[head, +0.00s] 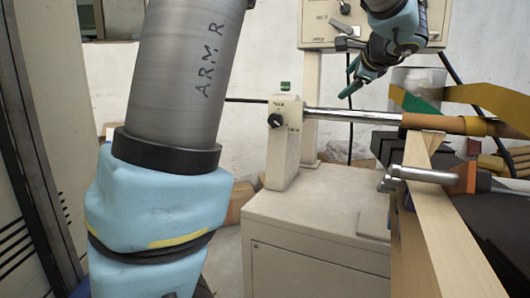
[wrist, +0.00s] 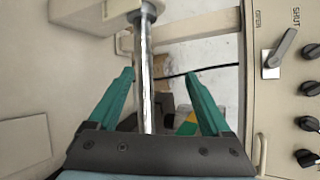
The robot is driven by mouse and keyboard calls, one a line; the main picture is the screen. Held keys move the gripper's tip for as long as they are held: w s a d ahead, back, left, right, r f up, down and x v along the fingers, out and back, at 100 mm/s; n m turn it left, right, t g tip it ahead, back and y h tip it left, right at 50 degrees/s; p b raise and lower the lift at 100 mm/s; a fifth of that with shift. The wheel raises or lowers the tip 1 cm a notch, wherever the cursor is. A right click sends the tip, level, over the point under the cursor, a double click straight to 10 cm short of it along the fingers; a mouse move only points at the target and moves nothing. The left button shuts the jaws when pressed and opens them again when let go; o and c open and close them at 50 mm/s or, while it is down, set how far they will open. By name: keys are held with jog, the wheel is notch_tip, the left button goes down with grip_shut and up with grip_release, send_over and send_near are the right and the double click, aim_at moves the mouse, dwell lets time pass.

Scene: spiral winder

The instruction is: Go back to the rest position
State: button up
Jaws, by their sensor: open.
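My gripper (head: 350,79) is at the upper middle of the head view, in front of the winder's cream control panel (head: 372,20) and above the metal shaft (head: 345,114). In the wrist view my gripper (wrist: 159,77) shows two green fingers spread apart with nothing held between them. The shaft (wrist: 147,75) runs through the picture between the fingers, seemingly beyond them. A cream post (head: 284,150) carries the shaft's left end. A brown tube (head: 440,123) sits on the shaft at the right.
A cream cabinet (head: 320,215) stands below the shaft. A wooden board (head: 440,235) and an orange-handled clamp (head: 465,178) are at the right. A lever (wrist: 280,50) and several black knobs are on the panel. White wall shows behind the post.

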jog(key=s+a+f+n+g+p, duration=0.2)
jog(key=s+a+f+n+g, duration=0.15)
jog(key=a+f, duration=0.5)
jog(key=s+a+f+n+g+p, duration=0.2)
jog(key=a+f+n+g, duration=0.25)
jog(key=a+f, duration=0.4)
jog(key=s+a+f+n+g+h+p, duration=0.1)
jog(key=s+a+f+n, duration=0.2)
jog(key=s+a+n, duration=0.2)
jog(key=s+a+f+n+g+p, duration=0.1)
jog(key=s+a+f+n, duration=0.3)
jog(key=s, duration=0.5)
jog(key=a+n+g, duration=0.1)
jog(key=a+n, duration=0.1)
jog(key=shift+a+n+g+h+p, duration=0.25)
jog(key=shift+n+g+h+p, duration=0.05)
jog(key=shift+n+h+p, duration=0.1)
